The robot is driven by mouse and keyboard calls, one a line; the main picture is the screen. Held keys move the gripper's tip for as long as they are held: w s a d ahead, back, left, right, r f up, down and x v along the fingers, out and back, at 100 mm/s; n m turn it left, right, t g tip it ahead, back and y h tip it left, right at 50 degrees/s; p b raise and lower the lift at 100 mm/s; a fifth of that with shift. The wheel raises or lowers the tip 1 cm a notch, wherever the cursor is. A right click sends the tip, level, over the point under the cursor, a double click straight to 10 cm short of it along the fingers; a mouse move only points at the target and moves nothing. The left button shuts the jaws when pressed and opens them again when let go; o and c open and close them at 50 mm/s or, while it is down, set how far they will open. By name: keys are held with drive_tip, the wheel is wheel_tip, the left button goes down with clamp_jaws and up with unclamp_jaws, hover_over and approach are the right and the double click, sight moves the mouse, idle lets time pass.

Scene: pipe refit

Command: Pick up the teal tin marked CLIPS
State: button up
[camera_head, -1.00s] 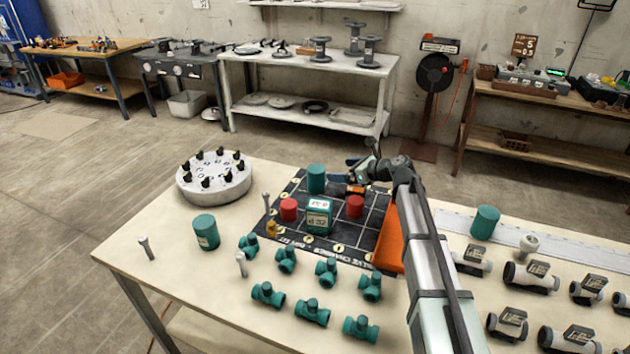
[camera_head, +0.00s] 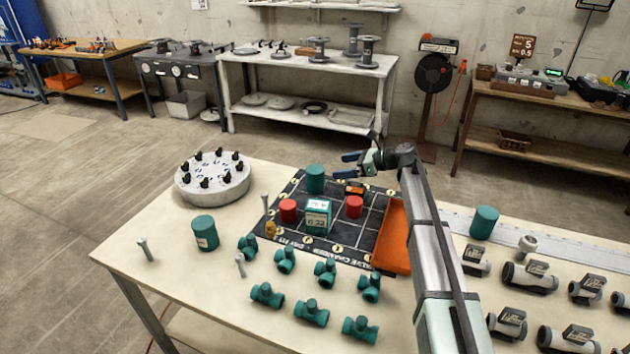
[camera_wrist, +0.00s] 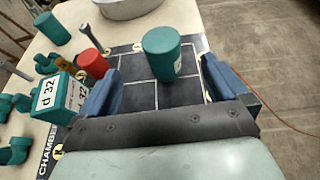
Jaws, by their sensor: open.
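Three teal cylinders stand upright. One is at the back of the dark mat (camera_head: 315,179), one with a pale label is at the left of the table (camera_head: 204,233), and one is at the right (camera_head: 484,222). I cannot read CLIPS on any of them. My gripper (camera_head: 347,164) is open and empty, above the back of the mat, right of the mat's cylinder.
A teal box marked 32 (camera_head: 318,216) and two red cylinders (camera_head: 288,211) (camera_head: 354,207) stand on the mat. An orange tray (camera_head: 395,240) lies at its right. A round grey stand (camera_head: 213,180) is back left.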

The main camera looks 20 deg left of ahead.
sight(310, 172)
drive_tip(key=x, duration=1.3)
drive_tip(key=shift+a+f, duration=0.25)
drive_tip(key=shift+a, duration=0.05)
drive_tip(key=shift+c, duration=0.4)
drive_tip(key=c, duration=1.2)
